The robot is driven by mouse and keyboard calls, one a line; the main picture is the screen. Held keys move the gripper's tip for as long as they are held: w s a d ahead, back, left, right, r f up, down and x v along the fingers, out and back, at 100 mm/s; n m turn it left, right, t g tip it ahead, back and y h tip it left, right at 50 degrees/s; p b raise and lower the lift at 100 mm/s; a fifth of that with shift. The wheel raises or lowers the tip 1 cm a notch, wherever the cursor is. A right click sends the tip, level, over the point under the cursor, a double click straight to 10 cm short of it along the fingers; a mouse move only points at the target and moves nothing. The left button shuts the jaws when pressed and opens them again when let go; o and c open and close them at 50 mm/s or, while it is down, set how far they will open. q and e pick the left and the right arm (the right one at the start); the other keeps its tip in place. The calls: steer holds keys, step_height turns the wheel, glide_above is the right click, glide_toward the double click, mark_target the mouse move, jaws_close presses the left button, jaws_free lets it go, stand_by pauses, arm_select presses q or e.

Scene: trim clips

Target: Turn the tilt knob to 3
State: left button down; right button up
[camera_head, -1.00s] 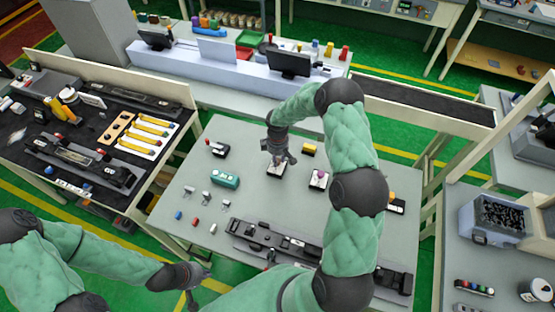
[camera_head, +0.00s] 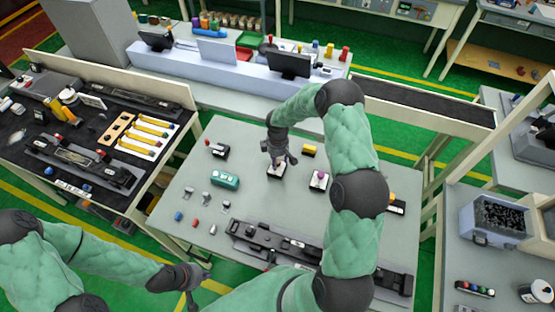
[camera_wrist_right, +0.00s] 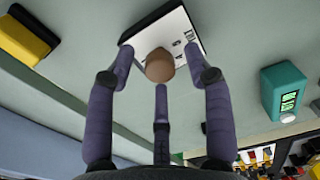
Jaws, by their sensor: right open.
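A rounded tan knob (camera_wrist_right: 160,66) stands on a white plate with dark markings (camera_wrist_right: 178,30) in the right wrist view. The markings are too small to read. My right gripper (camera_wrist_right: 160,72) is open, with its fingers spread around the knob and a gap visible on the sides. In the head view the same white plate (camera_head: 276,174) lies near the middle of the grey table, with my right gripper (camera_head: 275,160) over it, hiding the knob. My left gripper (camera_head: 191,290) hangs low at the near left, clear of the table devices; its finger opening is unclear.
A green box (camera_head: 225,180) stands to the left of the plate, a yellow block (camera_head: 309,150) behind right, and a purple-topped device (camera_head: 319,180) to the right. A red-knobbed device (camera_head: 217,149) is at back left. A long dark rail (camera_head: 262,236) lies along the front.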

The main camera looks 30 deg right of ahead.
mark_target(278, 161)
steer(key=shift+r, duration=0.1)
step_height(278, 161, up, 12)
stand_by(0.5)
stand_by(0.4)
